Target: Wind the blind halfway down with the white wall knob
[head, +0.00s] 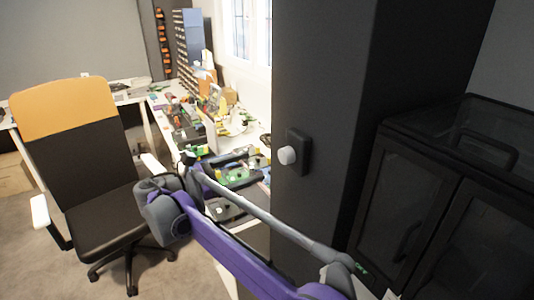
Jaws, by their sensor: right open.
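The white wall knob (287,155) is round and sits on a dark backplate (299,152) on the side of a dark pillar. Its face is in clear view and nothing touches it. My right arm, purple and grey, comes in from the bottom right and runs below the knob. My right gripper (162,207) is open, to the left of and lower than the knob, well apart from it. Its fingers are hard to make out. I cannot make out the blind; part of a bright window (246,32) shows at the top, left of the pillar. My left gripper is out of view.
A cluttered workbench (222,212) stands left of the pillar, behind my arm. An office chair (75,150) with an orange-topped back stands at the left. A dark cabinet (440,205) with glazed doors stands right of the pillar. Grey floor is open around the chair.

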